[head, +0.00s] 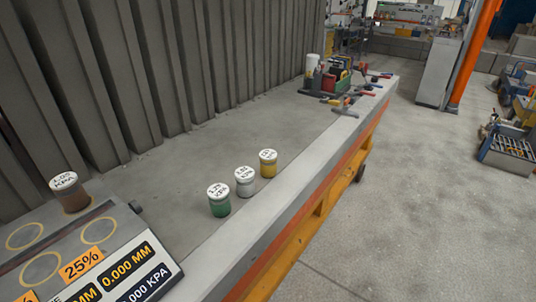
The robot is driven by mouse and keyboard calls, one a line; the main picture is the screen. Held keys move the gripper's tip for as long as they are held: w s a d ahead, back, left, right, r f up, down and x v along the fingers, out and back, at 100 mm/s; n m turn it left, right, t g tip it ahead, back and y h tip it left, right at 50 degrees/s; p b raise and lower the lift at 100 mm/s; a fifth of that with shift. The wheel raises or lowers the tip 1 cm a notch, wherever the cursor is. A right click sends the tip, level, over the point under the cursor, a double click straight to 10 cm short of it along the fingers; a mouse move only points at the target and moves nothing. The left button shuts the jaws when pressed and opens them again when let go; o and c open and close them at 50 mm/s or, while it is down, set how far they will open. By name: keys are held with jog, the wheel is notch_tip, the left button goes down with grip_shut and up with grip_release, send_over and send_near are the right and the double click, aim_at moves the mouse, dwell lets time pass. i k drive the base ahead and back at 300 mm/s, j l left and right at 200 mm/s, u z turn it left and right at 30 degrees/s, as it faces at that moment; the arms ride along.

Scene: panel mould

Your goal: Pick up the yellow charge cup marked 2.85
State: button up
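The yellow charge cup (267,164) stands upright on the grey bench top near its front edge. Its white lid carries small print that I cannot read for certain. A white cup (244,182) stands just left of it and nearer, and a green cup (219,201) stands beyond that, nearer still. The three form a slanting row with small gaps. A brown cup (69,192) with a white lid stands at the far left on the panel with the rings. My gripper is not in this view.
A sloped panel (100,235) with yellow rings and readouts fills the lower left. Ribbed grey panels (190,60) rise behind the bench (185,165). Tools and a holder (335,80) occupy its far end.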

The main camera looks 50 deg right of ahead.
aim_at(268, 156)
jog(key=i+j+z, duration=0.65)
jog(key=k+l, duration=0.1)
